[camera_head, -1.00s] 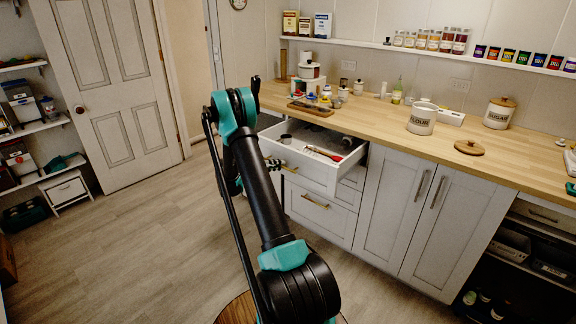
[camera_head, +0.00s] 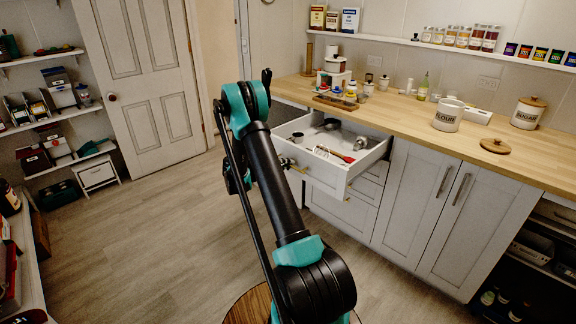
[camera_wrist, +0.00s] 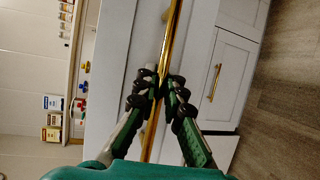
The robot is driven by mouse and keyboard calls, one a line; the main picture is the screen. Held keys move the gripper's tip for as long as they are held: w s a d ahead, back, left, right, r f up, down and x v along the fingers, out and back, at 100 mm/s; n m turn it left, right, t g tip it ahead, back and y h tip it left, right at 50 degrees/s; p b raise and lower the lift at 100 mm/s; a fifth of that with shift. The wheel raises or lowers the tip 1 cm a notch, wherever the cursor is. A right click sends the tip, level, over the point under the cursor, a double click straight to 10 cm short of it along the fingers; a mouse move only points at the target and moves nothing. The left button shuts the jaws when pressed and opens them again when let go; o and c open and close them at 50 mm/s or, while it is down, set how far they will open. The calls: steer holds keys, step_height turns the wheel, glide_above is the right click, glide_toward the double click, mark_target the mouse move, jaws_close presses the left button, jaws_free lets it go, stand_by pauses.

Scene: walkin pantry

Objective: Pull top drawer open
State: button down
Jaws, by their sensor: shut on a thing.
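The top drawer (camera_head: 346,180) stands well out from the white cabinet below the wooden counter. Inside it lie a dark cup (camera_head: 298,137), a red-handled utensil (camera_head: 340,155) and a few other small items. My gripper (camera_wrist: 160,88) is shut on the drawer's brass bar handle (camera_wrist: 161,114) in the wrist view, one finger on each side of the bar. In the head view the gripper is at the drawer's front, partly hidden behind my arm.
Lower drawers (camera_head: 342,210) and cabinet doors (camera_head: 425,205) are closed. Shelves stand at left. The wooden floor (camera_head: 150,230) between is clear.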

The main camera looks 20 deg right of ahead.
steer(key=c, duration=1.9)
jaws_free()
steer(key=a+r, duration=0.2)
steer(key=a, duration=0.9)
steer(key=shift+a, duration=0.4)
steer(key=shift+w, duration=0.1)
steer(key=s+r+n+t+y, duration=0.1)
steer(key=s+r+y, duration=0.25)
steer(key=s, duration=0.45)
steer(key=s+r+t+y, duration=0.1)
steer(key=s+r+y, duration=0.1)
steer(key=s+y, duration=0.4)
steer(key=s+a+f+m+t+y, duration=0.1)
steer(key=s+a+y, duration=0.2)
steer(key=s, duration=0.8)
steer(key=s+a+f+t+y, duration=0.1)
steer(key=s+a+f+y, duration=0.1)
steer(key=s+a, duration=0.5)
steer(key=s+y, duration=0.1)
steer(key=s, duration=0.3)
steer(key=shift+s+f+m, duration=0.3)
steer(key=shift+s+m, duration=0.05)
steer(key=shift+m, duration=0.05)
